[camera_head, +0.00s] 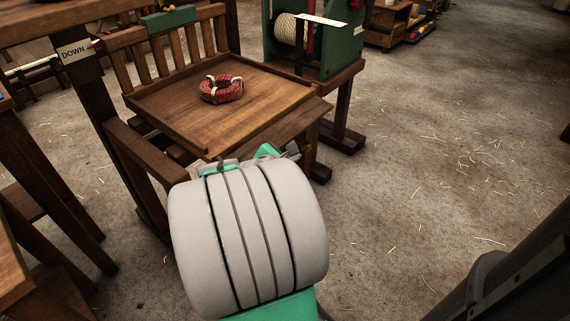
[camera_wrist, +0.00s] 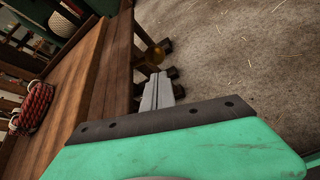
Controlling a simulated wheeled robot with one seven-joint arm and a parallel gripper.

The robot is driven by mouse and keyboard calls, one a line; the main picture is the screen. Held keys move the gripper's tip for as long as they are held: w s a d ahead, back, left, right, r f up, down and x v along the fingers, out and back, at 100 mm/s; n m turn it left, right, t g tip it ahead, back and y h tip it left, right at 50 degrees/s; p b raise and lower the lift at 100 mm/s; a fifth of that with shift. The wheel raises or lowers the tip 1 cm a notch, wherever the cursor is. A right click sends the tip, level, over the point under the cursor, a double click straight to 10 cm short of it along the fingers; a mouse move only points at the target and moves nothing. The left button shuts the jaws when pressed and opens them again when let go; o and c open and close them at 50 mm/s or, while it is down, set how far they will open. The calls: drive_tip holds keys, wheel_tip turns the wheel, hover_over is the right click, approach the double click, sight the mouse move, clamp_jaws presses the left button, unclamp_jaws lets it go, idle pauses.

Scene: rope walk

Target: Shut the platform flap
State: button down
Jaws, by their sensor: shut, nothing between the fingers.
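The wooden platform (camera_head: 190,112) has low rims and slatted back rails, and a coil of red rope lies on it. A plain board (camera_head: 283,125) lies along the platform's right side and looks like the flap; its exact angle is hard to tell. In the wrist view the board (camera_wrist: 108,75) runs along the left of the fingers. My gripper (camera_head: 292,150) is shut and empty near the board's front end, mostly hidden behind my arm in the head view.
The red rope coil (camera_head: 221,89) is tied with white bands. A sign reading DOWN (camera_head: 75,51) is on the left post. A green machine with a rope drum (camera_head: 291,30) stands behind the platform. The straw-strewn floor (camera_head: 430,170) to the right is open.

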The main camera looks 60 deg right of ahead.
drive_tip(key=b+x, duration=0.1)
drive_tip(key=x, duration=0.3)
